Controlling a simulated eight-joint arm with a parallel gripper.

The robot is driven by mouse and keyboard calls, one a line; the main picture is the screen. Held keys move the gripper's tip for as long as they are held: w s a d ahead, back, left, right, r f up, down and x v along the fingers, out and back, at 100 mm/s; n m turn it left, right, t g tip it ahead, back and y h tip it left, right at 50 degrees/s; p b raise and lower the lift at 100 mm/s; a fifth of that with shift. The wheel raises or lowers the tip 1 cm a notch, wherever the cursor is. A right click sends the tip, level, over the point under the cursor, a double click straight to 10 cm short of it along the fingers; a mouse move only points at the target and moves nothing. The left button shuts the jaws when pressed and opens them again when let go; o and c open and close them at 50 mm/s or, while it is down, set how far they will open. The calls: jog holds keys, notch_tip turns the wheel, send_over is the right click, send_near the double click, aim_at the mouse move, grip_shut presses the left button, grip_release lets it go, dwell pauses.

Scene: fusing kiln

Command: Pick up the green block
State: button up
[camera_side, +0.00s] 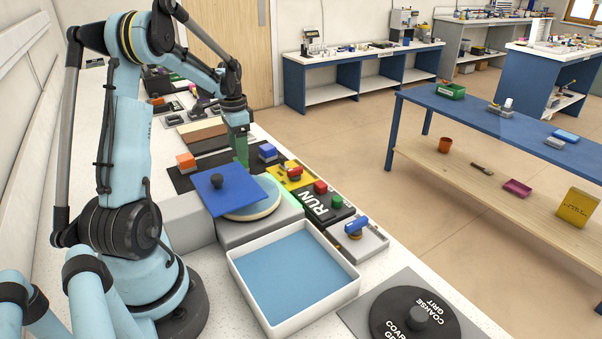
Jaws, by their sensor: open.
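My gripper (238,135) points down over the dark mat, between an orange-topped block (186,160) and a blue-topped block (267,151). It is open. A narrow green shape (241,152) shows at the lower end of the gripper, just above or on the mat. I cannot tell how much of it is the green block and how much is the gripper's fingers, nor whether they touch. Its lower end is partly hidden behind the blue plate.
A blue plate with a dark knob (217,181) lies tilted over a round cream-rimmed dish (262,210) in front. A white tray with a blue floor (353,286) stands nearer.

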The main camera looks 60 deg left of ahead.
jog(key=f, duration=0.5)
jog(key=shift+w+d, duration=0.1)
jog(key=shift+w, duration=0.15)
jog(key=shift+c, duration=0.3)
jog(key=c, duration=1)
jog(key=shift+r, duration=0.15)
jog(key=shift+c, duration=0.2)
notch_tip(320, 180, up, 4)
jog(key=shift+f, duration=0.1)
jog(key=w+d+r, duration=0.3)
jog(key=d+r, duration=0.4)
jog(key=d, duration=0.4)
jog(key=shift+w, duration=0.25)
